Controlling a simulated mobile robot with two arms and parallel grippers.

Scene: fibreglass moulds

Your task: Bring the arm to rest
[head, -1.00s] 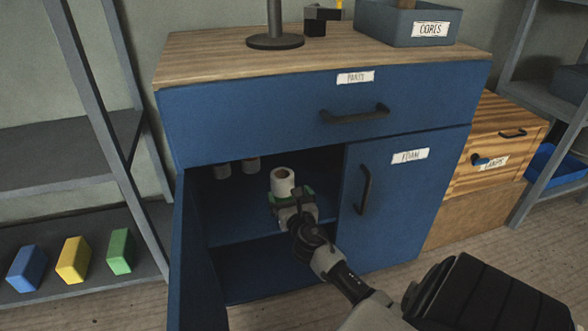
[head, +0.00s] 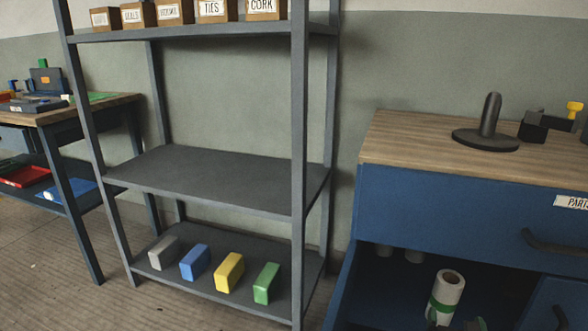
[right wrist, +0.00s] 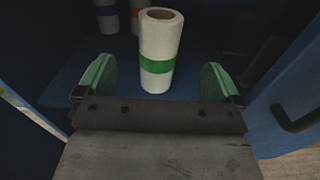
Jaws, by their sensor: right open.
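My right gripper (right wrist: 158,84) is open, with its green fingertips spread apart in the right wrist view. A white roll with a green band (right wrist: 161,45) stands upright between and just beyond the fingertips, with a gap on both sides. In the head view the roll (head: 449,289) stands inside the open compartment of the blue cabinet (head: 440,210). Only the green fingertips of my right gripper (head: 456,321) show there, at the bottom edge; the rest of that arm is cut off. My left gripper is not in view.
Two more rolls stand deeper in the cabinet (right wrist: 106,14). The cabinet door with a dark handle (right wrist: 298,118) is close on the right in the wrist view. A grey shelf rack (head: 215,180) holds coloured blocks (head: 229,272) low down. A workbench (head: 80,112) stands far left.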

